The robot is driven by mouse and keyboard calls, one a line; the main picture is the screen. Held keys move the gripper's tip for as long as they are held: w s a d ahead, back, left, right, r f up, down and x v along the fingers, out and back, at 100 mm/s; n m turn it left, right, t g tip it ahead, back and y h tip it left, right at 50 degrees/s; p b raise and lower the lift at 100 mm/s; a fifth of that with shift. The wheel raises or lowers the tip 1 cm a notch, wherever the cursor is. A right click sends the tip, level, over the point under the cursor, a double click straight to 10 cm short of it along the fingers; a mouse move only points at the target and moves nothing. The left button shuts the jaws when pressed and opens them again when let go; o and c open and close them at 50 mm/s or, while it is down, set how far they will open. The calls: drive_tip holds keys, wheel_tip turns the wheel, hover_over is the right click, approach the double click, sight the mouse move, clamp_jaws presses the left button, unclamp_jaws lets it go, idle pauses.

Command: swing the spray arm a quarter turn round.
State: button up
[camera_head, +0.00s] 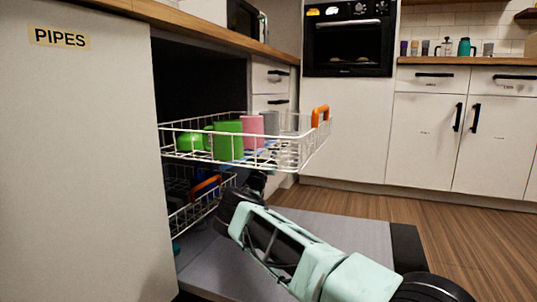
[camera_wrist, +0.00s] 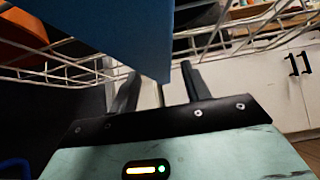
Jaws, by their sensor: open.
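A flat blue bar, which looks like the spray arm (camera_wrist: 120,30), fills the upper middle of the wrist view. Its near end hangs just ahead of and partly between my fingers. A little blue also shows under the upper rack in the head view (camera_head: 229,167). My gripper (camera_wrist: 160,88) is open, with one finger on each side of the bar's end. I cannot tell whether either finger touches it. In the head view my gripper (camera_head: 258,181) is below the upper rack's front part, mostly hidden by my wrist.
The white upper rack (camera_head: 290,155) is pulled out, with green and pink mugs and an orange handle (camera_head: 320,115). The lower rack (camera_head: 195,212) sits beneath. The open door (camera_head: 345,232) lies flat below my arm. The cabinet side (camera_head: 80,160) stands at left; floor is clear at right.

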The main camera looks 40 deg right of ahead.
drive_tip(key=shift+x, duration=0.85)
clamp_jaws()
